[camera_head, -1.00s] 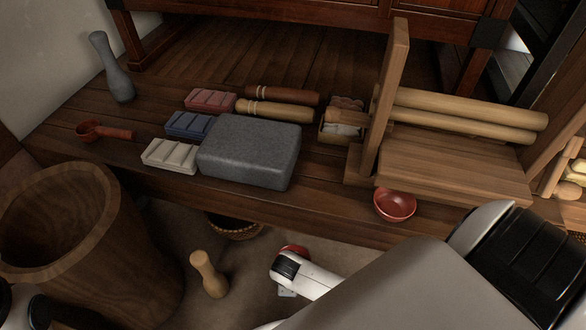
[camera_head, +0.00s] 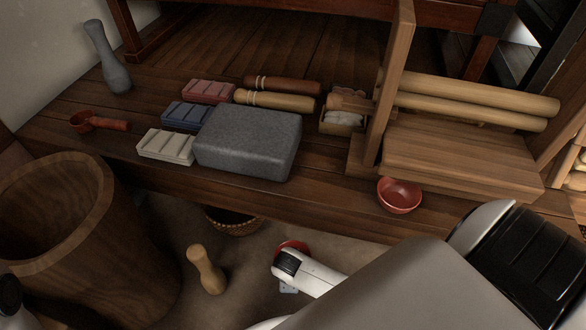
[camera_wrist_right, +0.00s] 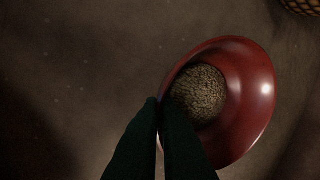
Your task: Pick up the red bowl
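A red bowl (camera_wrist_right: 252,95) with a round, speckled brown mass (camera_wrist_right: 199,93) inside fills the middle right of the right wrist view, looking tilted. My right gripper (camera_wrist_right: 159,101) has its two dark fingers almost together at the bowl's left rim, the rim appearing pinched between them. In the head view only a bit of this red bowl (camera_head: 292,246) shows behind my white right wrist, low in front of the bench; my arm hides the fingertips. A second, empty red bowl (camera_head: 399,195) sits on the bench's front edge. My left gripper is not in view.
The wooden bench (camera_head: 330,212) holds a grey stone block (camera_head: 250,143), moulded bars, rolling pins and a wooden rack (camera_head: 460,160). Below are a large wooden tub (camera_head: 90,240), a wooden pestle (camera_head: 207,270) and a wicker basket (camera_head: 235,222) partly under the bench.

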